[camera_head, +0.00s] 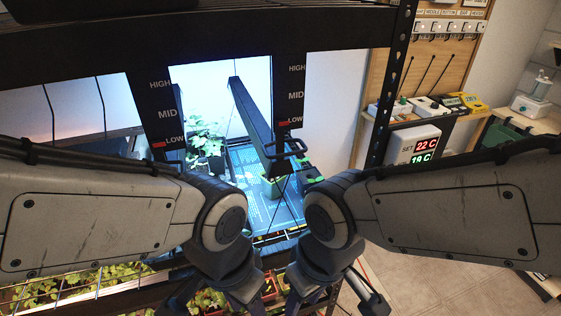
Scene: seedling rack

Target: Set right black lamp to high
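A long black lamp (250,118) hangs lengthwise over the lit middle shelf, with a black handle (287,148) at its near end. The right post (290,88) carries a scale reading HIGH, MID and LOW, and its red marker (284,124) is at LOW. The left post (163,105) has the same scale, with a red marker (158,144) also at LOW. My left gripper (236,295) and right gripper (322,292) are low in the picture, in front of the rack and below the handle. Both are apart from the lamp; their fingertips are not clearly visible.
More seedlings (95,283) fill a lower shelf.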

